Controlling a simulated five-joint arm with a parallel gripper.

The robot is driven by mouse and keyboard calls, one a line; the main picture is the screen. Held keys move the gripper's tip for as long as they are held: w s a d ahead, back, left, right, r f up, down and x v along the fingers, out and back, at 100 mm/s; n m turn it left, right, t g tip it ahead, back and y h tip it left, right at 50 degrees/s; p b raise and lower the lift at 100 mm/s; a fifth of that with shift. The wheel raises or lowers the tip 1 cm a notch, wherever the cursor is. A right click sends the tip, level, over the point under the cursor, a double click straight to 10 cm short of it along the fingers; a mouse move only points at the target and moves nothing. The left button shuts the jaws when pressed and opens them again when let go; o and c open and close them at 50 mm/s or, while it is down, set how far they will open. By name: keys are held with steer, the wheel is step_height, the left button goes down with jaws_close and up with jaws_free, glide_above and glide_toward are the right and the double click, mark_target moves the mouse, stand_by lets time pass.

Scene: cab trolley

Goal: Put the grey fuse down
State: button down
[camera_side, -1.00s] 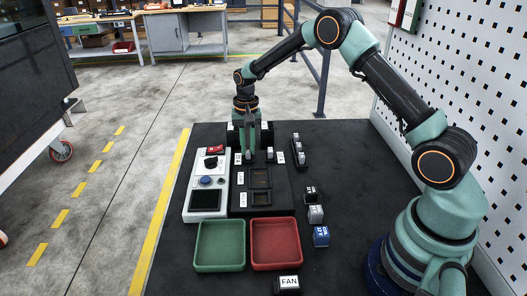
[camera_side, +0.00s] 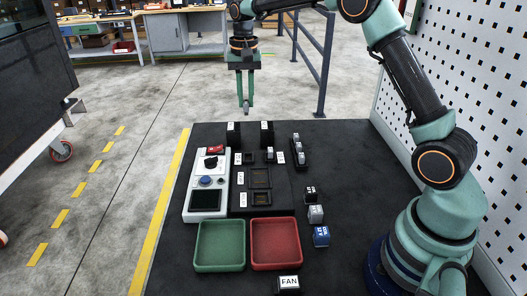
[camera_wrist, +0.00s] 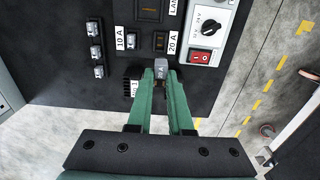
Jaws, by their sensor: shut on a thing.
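My gripper (camera_side: 246,108) is raised above the far edge of the dark table in the side view. It is shut on the grey fuse, which shows as a small grey block (camera_wrist: 161,73) between the green fingertips in the wrist view. The fuse is clear of the table. The black fuse panel (camera_side: 242,208) lies on the table below and nearer the side camera. A grey fuse sits in its socket (camera_wrist: 131,41) beside the 10 A label. The socket (camera_wrist: 160,42) beside the 20 A label looks dark and empty.
A black rack (camera_side: 302,163) holds several fuses. A white control box (camera_side: 194,207) stands left of the panel. Green (camera_side: 220,267) and red (camera_side: 276,266) trays lie in front. Two black blocks (camera_side: 233,134) (camera_side: 267,134) stand at the back. Small blocks (camera_side: 321,236) stand at right.

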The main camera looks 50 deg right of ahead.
mark_target(245, 103)
steer(key=r, duration=0.4)
steer(key=shift+s+a+r, duration=0.1)
steer(key=shift+s+a, duration=0.05)
steer(key=shift+a, duration=0.15)
steer(key=s+a+r, duration=0.2)
steer(key=s+a, duration=0.6)
steer(key=a, duration=0.2)
steer(key=s+a+f, duration=0.2)
steer(key=s+a, duration=0.1)
steer(key=s, duration=0.5)
steer(key=s+a+f, duration=0.1)
steer(key=s+a, duration=0.3)
steer(key=s, duration=0.5)
steer(key=f, duration=2)
steer(key=shift+d, duration=0.2)
steer(key=c, duration=1.2)
jaws_free()
steer(key=shift+f, duration=0.1)
steer(key=shift+c, duration=0.2)
steer(key=o, duration=0.4)
